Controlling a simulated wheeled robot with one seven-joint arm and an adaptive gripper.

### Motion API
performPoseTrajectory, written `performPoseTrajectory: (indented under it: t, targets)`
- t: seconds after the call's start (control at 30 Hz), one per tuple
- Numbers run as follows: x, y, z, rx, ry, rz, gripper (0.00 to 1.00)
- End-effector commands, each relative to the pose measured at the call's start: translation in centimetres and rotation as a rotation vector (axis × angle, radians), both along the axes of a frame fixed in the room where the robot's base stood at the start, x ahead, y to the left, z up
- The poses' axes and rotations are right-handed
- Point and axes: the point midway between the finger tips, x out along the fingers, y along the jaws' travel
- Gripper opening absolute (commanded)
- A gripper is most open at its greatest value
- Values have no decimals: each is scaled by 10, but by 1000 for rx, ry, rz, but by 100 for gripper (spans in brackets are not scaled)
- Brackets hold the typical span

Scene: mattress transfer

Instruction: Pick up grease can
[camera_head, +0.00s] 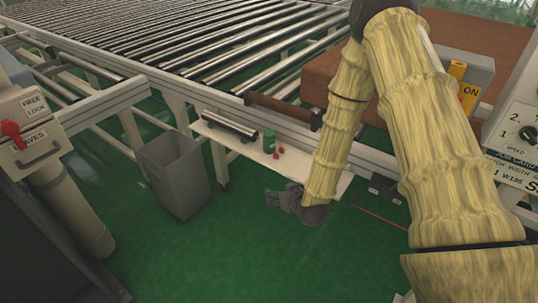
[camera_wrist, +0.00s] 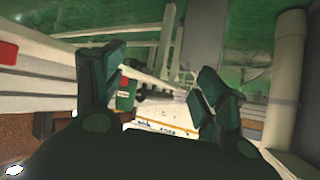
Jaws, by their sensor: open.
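The grease can seems to be the small green can (camera_head: 269,141) standing upright on a narrow white shelf (camera_head: 315,172) under the roller conveyor. My gripper (camera_head: 283,198) is in front of the shelf, below and slightly right of the can in the head view, apart from it. In the wrist view my gripper (camera_wrist: 160,75) has its two dark fingers spread, with nothing held between them. A green thing with a pale label (camera_wrist: 125,95), probably the can, shows beside the left finger, which partly hides it.
Metal rollers (camera_head: 229,123) lie left of the can and small red pieces (camera_head: 279,153) lie right of it. A grey bin (camera_head: 174,174) stands on the green floor at left. The roller conveyor (camera_head: 215,45) and brown mattress block (camera_head: 318,76) are above the shelf.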

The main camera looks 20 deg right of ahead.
Motion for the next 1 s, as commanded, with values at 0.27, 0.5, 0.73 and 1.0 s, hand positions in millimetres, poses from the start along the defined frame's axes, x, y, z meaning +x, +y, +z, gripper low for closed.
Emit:
performPoseTrajectory:
  t: [0.27, 0.5, 0.73, 1.0]
  targets:
    - [76, -17, 20, -6, -252, -8, 73]
    - [120, -32, 54, -14, -445, -20, 73]
    - [139, -41, 77, -21, -541, -28, 73]
    - [168, -40, 80, -24, -553, -28, 73]
